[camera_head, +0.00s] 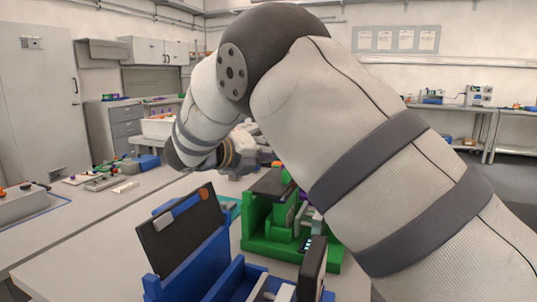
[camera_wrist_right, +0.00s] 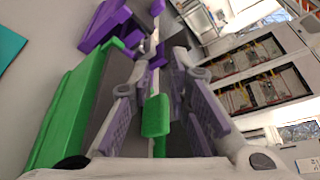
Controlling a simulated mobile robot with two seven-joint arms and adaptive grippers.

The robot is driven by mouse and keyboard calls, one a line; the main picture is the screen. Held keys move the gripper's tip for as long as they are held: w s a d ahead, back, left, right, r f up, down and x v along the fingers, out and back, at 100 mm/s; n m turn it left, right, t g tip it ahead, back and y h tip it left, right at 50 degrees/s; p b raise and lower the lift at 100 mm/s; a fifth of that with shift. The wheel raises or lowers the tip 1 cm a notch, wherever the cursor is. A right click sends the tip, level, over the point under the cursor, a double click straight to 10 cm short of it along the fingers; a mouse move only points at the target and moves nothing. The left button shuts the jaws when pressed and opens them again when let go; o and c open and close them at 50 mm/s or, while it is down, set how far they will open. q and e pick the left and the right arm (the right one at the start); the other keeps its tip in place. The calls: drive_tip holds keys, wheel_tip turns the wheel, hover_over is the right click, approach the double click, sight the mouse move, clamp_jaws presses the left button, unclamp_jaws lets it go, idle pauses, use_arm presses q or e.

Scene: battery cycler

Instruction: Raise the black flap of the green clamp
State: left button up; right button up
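The green clamp (camera_head: 293,228) stands on the light table in the head view, with its black flap (camera_head: 272,182) lying roughly flat on top. My right arm crosses over it and hides part of its right side. In the right wrist view my right gripper (camera_wrist_right: 160,70) is open, its purple-padded fingers on either side of a green tab (camera_wrist_right: 156,116). Gaps show between tab and fingers; contact is not clear. The green clamp's body (camera_wrist_right: 72,112) runs along the left there, with a dark surface beside it. My left gripper is not in view.
A blue clamp (camera_head: 222,262) with its black flap (camera_head: 182,230) raised stands in front of the green one. A purple clamp (camera_wrist_right: 105,28) lies beyond the gripper. The table left of the blue clamp (camera_head: 90,250) is clear.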

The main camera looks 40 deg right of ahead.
clamp_jaws()
drive_tip(key=o, duration=0.7)
unclamp_jaws()
drive_tip(key=shift+c, duration=0.2)
drive_tip(key=v, duration=1.2)
drive_tip(key=shift+c, duration=0.3)
